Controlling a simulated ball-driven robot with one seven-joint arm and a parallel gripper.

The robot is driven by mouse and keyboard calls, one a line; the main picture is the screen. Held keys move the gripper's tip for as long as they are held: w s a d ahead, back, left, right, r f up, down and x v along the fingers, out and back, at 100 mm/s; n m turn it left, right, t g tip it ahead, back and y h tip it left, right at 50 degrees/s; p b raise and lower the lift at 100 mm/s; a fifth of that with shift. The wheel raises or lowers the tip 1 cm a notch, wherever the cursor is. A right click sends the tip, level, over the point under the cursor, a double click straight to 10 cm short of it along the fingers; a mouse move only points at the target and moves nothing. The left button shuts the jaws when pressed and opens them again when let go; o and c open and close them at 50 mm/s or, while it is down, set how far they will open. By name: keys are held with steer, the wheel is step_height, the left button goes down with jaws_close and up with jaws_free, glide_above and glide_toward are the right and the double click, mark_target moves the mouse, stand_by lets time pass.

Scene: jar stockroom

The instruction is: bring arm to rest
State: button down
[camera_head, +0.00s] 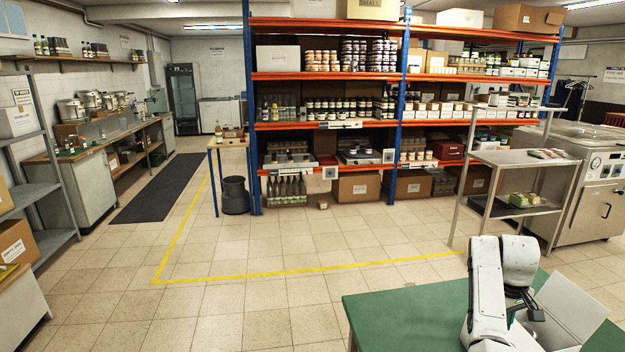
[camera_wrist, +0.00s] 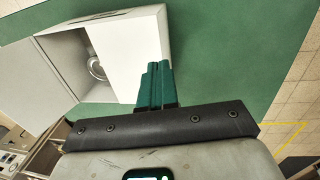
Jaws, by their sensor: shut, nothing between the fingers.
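My arm is folded over the green-topped table (camera_head: 395,312) at the lower right of the head view. My gripper (camera_head: 530,308) is partly hidden there, beside a white open box (camera_head: 578,308). In the wrist view my gripper (camera_wrist: 156,82) shows two teal fingers side by side, shut with nothing between them. The white box also shows in the wrist view (camera_wrist: 132,50), just beyond the fingertips. A pale round item (camera_wrist: 97,68) is partly visible inside it. I cannot tell whether the fingers touch the box.
A tall orange and blue rack (camera_head: 400,110) with jars and cartons stands behind. A grey metal shelf trolley (camera_head: 515,158) and a steel machine (camera_head: 590,200) stand at the right. The tiled floor left of the table is clear, with yellow tape (camera_head: 300,272) along it.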

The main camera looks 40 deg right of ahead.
steer(key=w+a+f+n, duration=0.15)
steer(key=a+f, duration=0.35)
steer(key=a, duration=0.8)
steer(key=w+a+f+n, duration=0.1)
steer(key=w+a+f, duration=0.3)
steer(key=a, duration=0.9)
steer(key=s+a+n, duration=0.1)
steer(key=s+a, duration=0.2)
steer(key=a, duration=0.3)
steer(key=s+a+n+t, duration=0.1)
steer(key=s+a, duration=0.3)
steer(key=a, duration=0.3)
steer(key=s+a+n+y, duration=0.1)
steer(key=s+a, duration=0.2)
steer(key=a, duration=0.4)
steer(key=shift+s+t, duration=0.35)
steer(key=shift+t, duration=0.05)
steer(key=shift+d, duration=0.1)
